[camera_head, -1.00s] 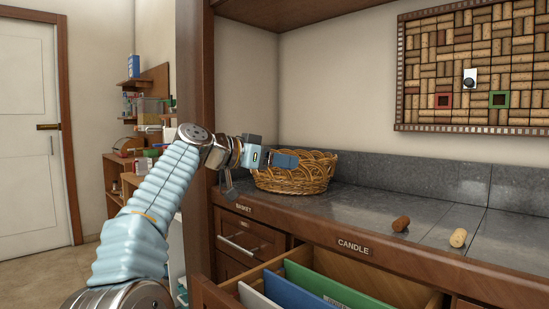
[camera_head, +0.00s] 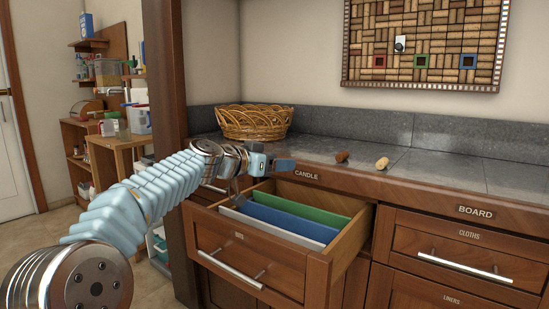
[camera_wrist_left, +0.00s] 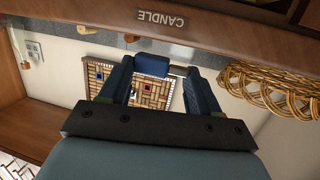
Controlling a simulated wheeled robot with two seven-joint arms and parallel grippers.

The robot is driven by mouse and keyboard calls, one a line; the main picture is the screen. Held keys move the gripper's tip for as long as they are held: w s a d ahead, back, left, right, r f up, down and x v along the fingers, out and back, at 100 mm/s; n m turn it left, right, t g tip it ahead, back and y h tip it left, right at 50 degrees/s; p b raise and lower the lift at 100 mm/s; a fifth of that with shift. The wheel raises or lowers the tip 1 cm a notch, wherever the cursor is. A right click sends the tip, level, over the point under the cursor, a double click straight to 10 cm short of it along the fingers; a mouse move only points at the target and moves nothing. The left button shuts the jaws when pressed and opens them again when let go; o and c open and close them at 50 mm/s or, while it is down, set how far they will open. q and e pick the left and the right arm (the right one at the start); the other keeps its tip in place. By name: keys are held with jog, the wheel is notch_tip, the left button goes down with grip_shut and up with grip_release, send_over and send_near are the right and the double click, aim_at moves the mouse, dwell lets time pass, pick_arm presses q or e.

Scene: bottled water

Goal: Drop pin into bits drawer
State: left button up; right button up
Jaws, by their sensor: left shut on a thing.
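The bits drawer (camera_head: 238,262) is pulled open in the head view. White, blue (camera_head: 290,222) and green (camera_head: 312,203) panels are inside it. My left gripper (camera_head: 284,164) is by the counter edge, above the drawer's back left part, with its arm coming in from the left. In the left wrist view its two dark fingers (camera_wrist_left: 158,88) stand apart with a small blue block-like thing (camera_wrist_left: 152,65) between them. This is probably the pin; its full shape is hidden. The gripper is shut on it. My right gripper is not in view.
A wicker basket (camera_head: 252,122) stands on the counter at the back left. Two corks (camera_head: 382,163) lie on the counter. The counter edge labelled CANDLE is close to the gripper. A cork board (camera_head: 430,40) hangs on the wall. The cloths drawer (camera_head: 455,248) is closed.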

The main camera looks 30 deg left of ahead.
pick_arm(q)
notch_tip(320, 180, down, 3)
jog(key=shift+r+b, duration=0.2)
jog(key=shift+b, duration=0.4)
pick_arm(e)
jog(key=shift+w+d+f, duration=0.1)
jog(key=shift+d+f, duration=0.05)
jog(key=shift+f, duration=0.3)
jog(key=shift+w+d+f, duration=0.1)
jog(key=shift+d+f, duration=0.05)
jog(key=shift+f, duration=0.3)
pick_arm(q)
jog(key=o, duration=1.1)
jog(key=s+d+r+p, duration=0.1)
jog(key=s+d+r, duration=0.6)
jog(key=s+r, duration=0.4)
notch_tip(320, 180, up, 2)
jog(key=shift+s+d, duration=0.25)
jog(key=shift+s, duration=0.1)
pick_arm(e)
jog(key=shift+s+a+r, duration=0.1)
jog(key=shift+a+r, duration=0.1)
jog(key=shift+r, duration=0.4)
